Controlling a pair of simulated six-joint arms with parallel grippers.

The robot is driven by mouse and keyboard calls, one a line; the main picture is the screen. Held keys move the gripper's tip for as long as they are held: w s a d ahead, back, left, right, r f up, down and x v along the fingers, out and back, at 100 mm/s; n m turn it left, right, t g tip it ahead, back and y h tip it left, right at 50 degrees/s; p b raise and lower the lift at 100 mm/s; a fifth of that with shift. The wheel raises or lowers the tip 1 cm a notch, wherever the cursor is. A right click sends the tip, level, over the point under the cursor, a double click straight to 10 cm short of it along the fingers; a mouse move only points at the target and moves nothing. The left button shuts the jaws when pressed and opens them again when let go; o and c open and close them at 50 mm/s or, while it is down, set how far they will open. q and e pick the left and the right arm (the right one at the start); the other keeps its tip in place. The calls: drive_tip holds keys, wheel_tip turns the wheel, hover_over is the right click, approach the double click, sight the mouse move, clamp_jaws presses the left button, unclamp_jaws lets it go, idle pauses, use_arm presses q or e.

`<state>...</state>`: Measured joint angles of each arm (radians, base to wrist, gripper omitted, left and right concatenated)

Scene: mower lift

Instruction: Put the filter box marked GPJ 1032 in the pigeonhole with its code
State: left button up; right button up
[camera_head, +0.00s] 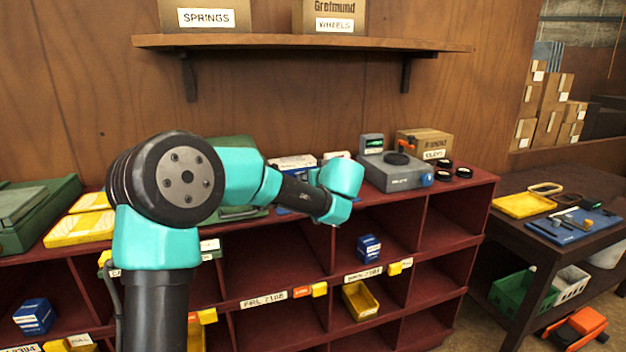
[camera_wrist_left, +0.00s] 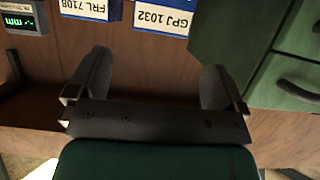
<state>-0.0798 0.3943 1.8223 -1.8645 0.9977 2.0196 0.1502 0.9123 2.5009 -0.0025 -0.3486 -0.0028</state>
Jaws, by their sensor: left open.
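The filter box marked GPJ 1032 (camera_wrist_left: 162,17) is at the top of the left wrist view, white-labelled with a blue edge. It appears to be the white-topped box (camera_head: 292,162) on the cabinet top in the head view, partly hidden by my left arm. My left gripper (camera_wrist_left: 150,82) is open and empty, its jaws apart from the box. In the head view my arm hides the jaws. The dark red pigeonhole cabinet (camera_head: 275,250) has code labels along its shelf edges; one reads FRL 7108 (camera_head: 264,300). I cannot read a GPJ 1032 label. My right gripper is out of view.
A box marked FRL 7108 (camera_wrist_left: 90,9) stands beside the target, towards the scale (camera_head: 395,172). Green drawers (camera_wrist_left: 285,70) flank its other side. One pigeonhole holds a blue box (camera_head: 368,248), another a yellow bin (camera_head: 360,299). A shelf (camera_head: 300,43) hangs above.

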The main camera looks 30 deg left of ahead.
use_arm(q)
drive_tip(key=shift+v, duration=1)
drive_tip(key=shift+f, duration=0.15)
drive_tip(key=s+d+f+m+g+h, duration=0.2)
drive_tip(key=s+d+f+g+h, duration=0.15)
drive_tip(key=f, duration=0.85)
drive_tip(key=s+d+f+m+g+h, duration=0.2)
drive_tip(key=s+f+m+h, duration=0.15)
drive_tip(key=f, duration=0.85)
drive_tip(key=s+d+f+m+g+h, duration=0.15)
drive_tip(key=s+f, duration=0.25)
drive_tip(key=f, duration=0.8)
drive_tip(key=s+d+f+h, duration=0.2)
drive_tip(key=s+f, duration=0.7)
drive_tip(key=s, duration=0.2)
drive_tip(key=s+d+f+g+h, duration=0.1)
drive_tip(key=s+d+f+h, duration=0.2)
drive_tip(key=s+f, duration=0.5)
drive_tip(key=s, duration=0.4)
drive_tip(key=shift+d+f+g, duration=0.2)
drive_tip(key=shift+f+g, duration=0.1)
drive_tip(key=shift+f, duration=0.1)
drive_tip(key=shift+o, duration=0.2)
